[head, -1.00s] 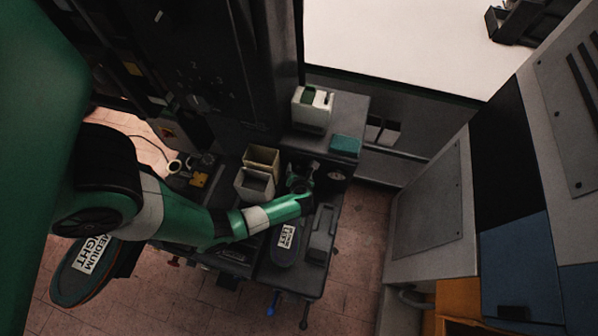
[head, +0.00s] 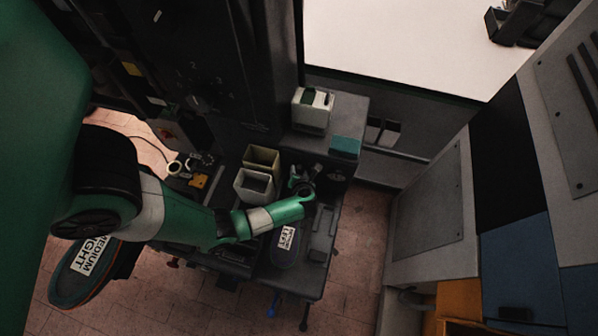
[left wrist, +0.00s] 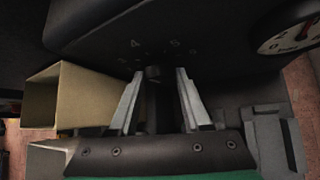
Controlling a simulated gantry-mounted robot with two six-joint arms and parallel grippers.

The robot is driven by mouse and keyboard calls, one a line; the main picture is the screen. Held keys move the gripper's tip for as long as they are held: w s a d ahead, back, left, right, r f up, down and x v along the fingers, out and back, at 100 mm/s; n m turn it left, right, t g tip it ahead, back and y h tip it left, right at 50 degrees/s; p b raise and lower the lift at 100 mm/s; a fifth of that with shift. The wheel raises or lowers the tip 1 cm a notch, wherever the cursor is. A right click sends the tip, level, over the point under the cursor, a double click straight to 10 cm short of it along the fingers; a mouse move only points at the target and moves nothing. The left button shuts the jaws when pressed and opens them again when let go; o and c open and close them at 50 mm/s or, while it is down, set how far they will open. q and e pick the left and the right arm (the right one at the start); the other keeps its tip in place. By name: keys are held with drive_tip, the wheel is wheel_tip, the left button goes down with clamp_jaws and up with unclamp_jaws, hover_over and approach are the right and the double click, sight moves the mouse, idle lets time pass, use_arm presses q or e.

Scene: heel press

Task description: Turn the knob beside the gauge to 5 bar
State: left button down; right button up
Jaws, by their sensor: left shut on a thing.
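The knob (left wrist: 153,74) is a small dark cylinder on a dark panel with a faint arc of pale numbers. My left gripper (left wrist: 160,76) has its two grey fingers on either side of it and is shut on it. The knob's setting is hard to read. The round white gauge (left wrist: 290,26) is at the upper right of the left wrist view, cut off by the edge; its exact reading cannot be told. In the head view my left gripper (head: 303,181) is at the dark press, with the knob mostly hidden. My right gripper is not in view.
A beige open box (left wrist: 62,97) stands left of the fingers, and also shows in the head view (head: 262,156) beside a grey open box (head: 252,187). A labelled shoe sole (head: 286,245) lies in front. A white container (head: 312,108) and teal block (head: 345,146) are behind.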

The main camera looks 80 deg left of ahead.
use_arm(q)
drive_tip(key=shift+w+f+m+g+y+b, duration=0.15)
drive_tip(key=shift+m+g+y+b, duration=0.2)
drive_tip(key=shift+g+b, duration=0.15)
drive_tip(key=shift+w+f+m+g+y+b, duration=0.15)
drive_tip(key=shift+m+g+y+b, duration=0.1)
drive_tip(key=shift+g+y+b, duration=0.2)
drive_tip(key=m+g+y+b, duration=0.1)
drive_tip(key=b, duration=0.3)
drive_tip(key=f+m+g+y+b, duration=0.1)
drive_tip(key=m+g+y+b, duration=0.1)
drive_tip(key=b, duration=0.3)
drive_tip(key=shift+w+d, duration=0.1)
drive_tip(key=shift+d, duration=0.1)
drive_tip(key=shift+r+m+g+y+b, duration=0.2)
drive_tip(key=shift+m+g+y+b, duration=0.45)
drive_tip(key=shift+b, duration=0.3)
drive_tip(key=shift+r, duration=0.1)
drive_tip(key=shift+c, duration=1.8)
unclamp_jaws()
drive_tip(key=shift+d, duration=0.1)
